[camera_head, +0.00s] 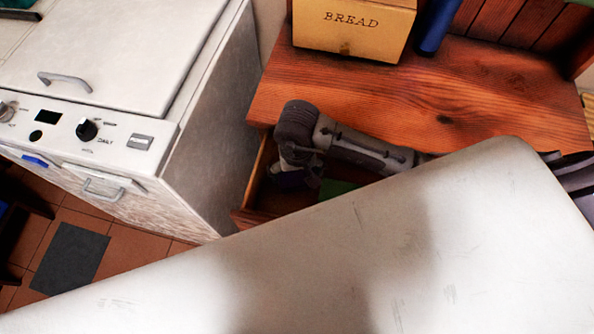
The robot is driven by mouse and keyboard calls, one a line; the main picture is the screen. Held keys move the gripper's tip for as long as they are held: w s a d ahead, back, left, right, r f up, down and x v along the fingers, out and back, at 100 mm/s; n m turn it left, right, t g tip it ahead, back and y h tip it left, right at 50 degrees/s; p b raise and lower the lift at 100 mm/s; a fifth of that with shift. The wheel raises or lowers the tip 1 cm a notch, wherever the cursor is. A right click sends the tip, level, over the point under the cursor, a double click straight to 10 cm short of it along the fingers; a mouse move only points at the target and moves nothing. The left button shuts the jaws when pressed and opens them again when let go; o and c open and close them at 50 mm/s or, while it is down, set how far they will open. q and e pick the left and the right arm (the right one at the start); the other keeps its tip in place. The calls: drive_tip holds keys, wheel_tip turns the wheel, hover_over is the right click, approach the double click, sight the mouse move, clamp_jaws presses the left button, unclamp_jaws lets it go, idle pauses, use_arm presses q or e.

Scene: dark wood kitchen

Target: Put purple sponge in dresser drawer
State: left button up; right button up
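The dresser (470,85) is reddish wood, and its drawer (250,190) stands open below the top. My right gripper (291,178) points down into the drawer opening near its left side. A small dark purplish patch shows at the fingers. It may be the purple sponge, but it is too dark and small to be sure. I cannot tell whether the fingers are open or shut. A green thing (337,188) lies in the drawer to the right of the gripper. My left gripper is not in view.
A yellow bread box (352,30) and a dark blue cylinder (437,28) stand on the dresser. A white appliance (110,55) with knobs is on the left. A large pale surface fills the foreground and hides the drawer's front and right part.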

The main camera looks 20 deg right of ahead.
sight(297, 174)
wheel_tip(297, 174, up, 12)
idle(0.6)
drive_tip(key=shift+s, duration=0.1)
idle(0.4)
